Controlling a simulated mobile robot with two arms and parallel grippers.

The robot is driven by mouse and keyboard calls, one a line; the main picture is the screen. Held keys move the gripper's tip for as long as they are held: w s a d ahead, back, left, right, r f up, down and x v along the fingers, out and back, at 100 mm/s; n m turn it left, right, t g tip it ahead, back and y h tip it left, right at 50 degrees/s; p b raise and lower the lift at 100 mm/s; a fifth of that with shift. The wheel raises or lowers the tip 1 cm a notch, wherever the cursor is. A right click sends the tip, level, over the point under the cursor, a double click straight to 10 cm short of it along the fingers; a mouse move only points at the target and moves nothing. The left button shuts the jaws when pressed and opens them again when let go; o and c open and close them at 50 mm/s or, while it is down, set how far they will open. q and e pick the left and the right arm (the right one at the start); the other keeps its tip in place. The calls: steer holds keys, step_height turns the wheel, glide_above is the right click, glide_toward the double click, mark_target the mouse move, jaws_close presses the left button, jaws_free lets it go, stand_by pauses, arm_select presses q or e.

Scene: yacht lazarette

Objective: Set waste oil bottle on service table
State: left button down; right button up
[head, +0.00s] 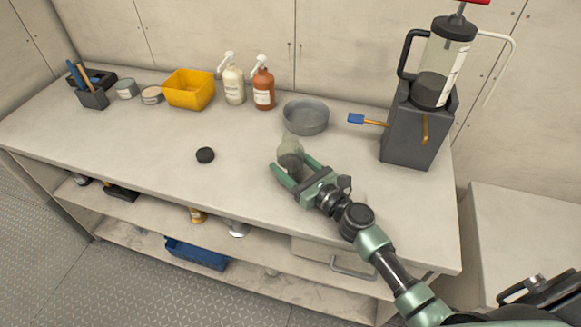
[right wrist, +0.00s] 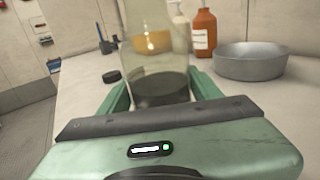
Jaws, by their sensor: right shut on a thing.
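The waste oil bottle (head: 290,155) is a clear bottle with dark liquid in its lower part. It is upright at the front of the service table (head: 130,128), and I cannot tell whether its base touches the top. My right gripper (head: 294,170) is shut on the bottle, with green fingers on either side. In the right wrist view the bottle (right wrist: 158,60) stands between the fingers, its top cut off by the frame. A black round cap (head: 205,155) lies on the table left of the bottle. My left gripper is not in view.
A grey bowl (head: 305,117) stands just behind the bottle. A brown pump bottle (head: 263,85), a cream pump bottle (head: 233,82) and a yellow bin (head: 189,90) line the back. A dark stand with a pump canister (head: 432,85) is at right. The front left tabletop is clear.

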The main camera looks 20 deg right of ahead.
steer(key=o, duration=1.4)
steer(key=shift+f, duration=0.1)
steer(key=shift+s+d, duration=0.1)
steer(key=shift+s, duration=0.05)
steer(key=b+v, duration=0.2)
steer(key=v, duration=0.8)
steer(key=shift+s+d, duration=0.1)
steer(key=shift+s, duration=0.2)
steer(key=shift+s+d, duration=0.2)
steer(key=shift+s, duration=0.3)
